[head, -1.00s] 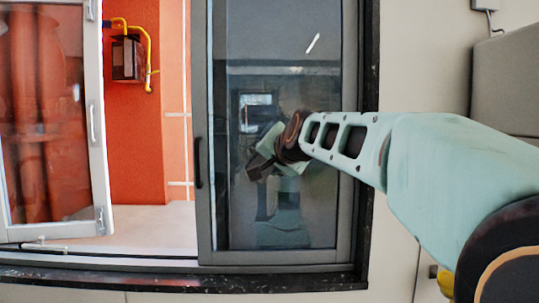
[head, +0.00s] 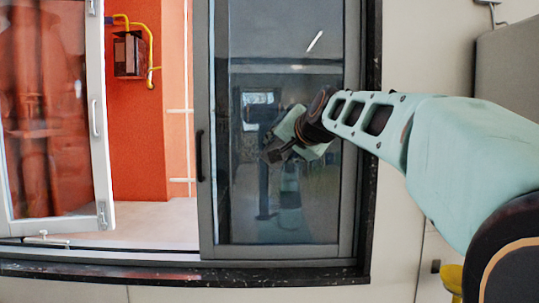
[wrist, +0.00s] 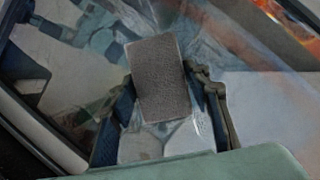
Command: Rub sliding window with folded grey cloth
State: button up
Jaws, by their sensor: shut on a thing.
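The sliding window (head: 270,85) is a dark glass pane in a grey frame, with a black handle on its left edge. My gripper (head: 273,155) is in front of its lower middle, and its reflection shows in the glass. In the wrist view the folded grey cloth (wrist: 158,80) is a small dark grey rectangle between the fingers of my gripper (wrist: 165,85), which is shut on it. The window glass (wrist: 75,40) lies behind the cloth. I cannot tell whether the cloth touches the glass. In the head view the cloth is not distinguishable.
An open white-framed casement (head: 50,120) stands at the left. Beyond the opening are an orange wall (head: 140,150) and a dark box (head: 129,54) with yellow pipe. A dark stone sill (head: 180,277) runs below. A grey cabinet (head: 510,70) is at the right.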

jog(key=shift+d+f+b, duration=0.1)
jog(key=shift+d+b, duration=0.45)
jog(key=shift+d, duration=0.2)
jog(key=shift+d+r+b, duration=0.2)
jog(key=shift+d+b, duration=0.25)
jog(key=shift+d, duration=0.6)
jog(key=d+b, duration=0.1)
jog(key=d, duration=0.2)
jog(key=shift+d, duration=0.25)
jog(key=s+b, duration=0.3)
jog(key=s, duration=0.3)
